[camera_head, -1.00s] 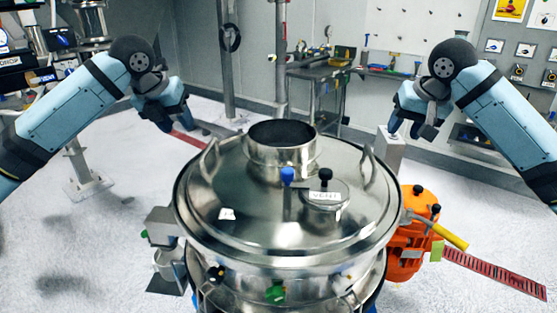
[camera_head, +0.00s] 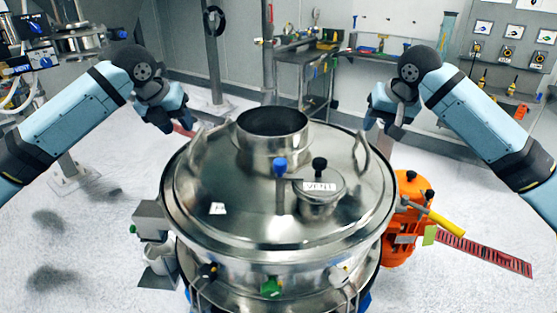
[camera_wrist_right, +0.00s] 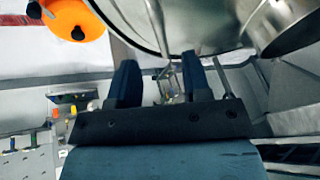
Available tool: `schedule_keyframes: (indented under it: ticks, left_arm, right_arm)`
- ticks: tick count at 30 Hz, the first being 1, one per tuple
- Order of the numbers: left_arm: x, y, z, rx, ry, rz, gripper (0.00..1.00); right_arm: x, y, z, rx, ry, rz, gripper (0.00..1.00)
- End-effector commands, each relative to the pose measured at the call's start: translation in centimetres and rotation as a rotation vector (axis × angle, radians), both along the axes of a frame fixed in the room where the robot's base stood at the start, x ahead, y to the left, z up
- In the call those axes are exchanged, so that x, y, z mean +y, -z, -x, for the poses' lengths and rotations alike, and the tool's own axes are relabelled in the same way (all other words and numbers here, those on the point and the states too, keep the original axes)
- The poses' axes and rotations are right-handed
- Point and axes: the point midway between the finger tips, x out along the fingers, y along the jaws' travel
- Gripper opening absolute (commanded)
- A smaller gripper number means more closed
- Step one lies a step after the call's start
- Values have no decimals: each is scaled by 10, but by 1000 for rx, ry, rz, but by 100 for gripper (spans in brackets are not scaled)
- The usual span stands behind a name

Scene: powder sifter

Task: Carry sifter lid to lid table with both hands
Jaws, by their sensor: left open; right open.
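The sifter lid (camera_head: 240,215) is a shiny round metal cover seated on top of the sifter body (camera_head: 235,262). It has a wide neck, a blue knob, a small port marked VENT, and a loop handle on each side: the left handle (camera_head: 190,143) and the right handle (camera_head: 362,152). My left gripper (camera_head: 170,125) is open and empty, just up and left of the left handle. My right gripper (camera_head: 383,132) is open and empty, up and right of the right handle. In the right wrist view its two dark fingers (camera_wrist_right: 163,82) are apart, near the lid's rim. I cannot make out the lid table.
An orange unit (camera_head: 405,222) with a yellow handle stands against the sifter's right side. A red strip (camera_head: 485,252) lies on the floor at the right. A workbench (camera_head: 325,72) with tools is at the back. The floor at the left is mostly free.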

Motion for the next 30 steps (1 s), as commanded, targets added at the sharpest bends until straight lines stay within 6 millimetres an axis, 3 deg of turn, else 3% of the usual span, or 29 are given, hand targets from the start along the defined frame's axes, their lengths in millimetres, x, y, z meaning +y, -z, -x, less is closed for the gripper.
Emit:
schedule_keyframes:
  ticks: [6,12,26,30]
  left_arm:
    - [-9,40,-16,3,-2,0,43]
    - [-14,64,-26,1,-1,0,43]
    - [-17,75,-31,1,0,0,43]
    - [-17,75,-31,0,0,0,16]
  right_arm:
    - [7,39,-17,1,2,0,44]
    - [11,64,-28,0,1,0,44]
    - [13,74,-33,-1,1,0,44]
    - [13,74,-32,-1,1,0,17]
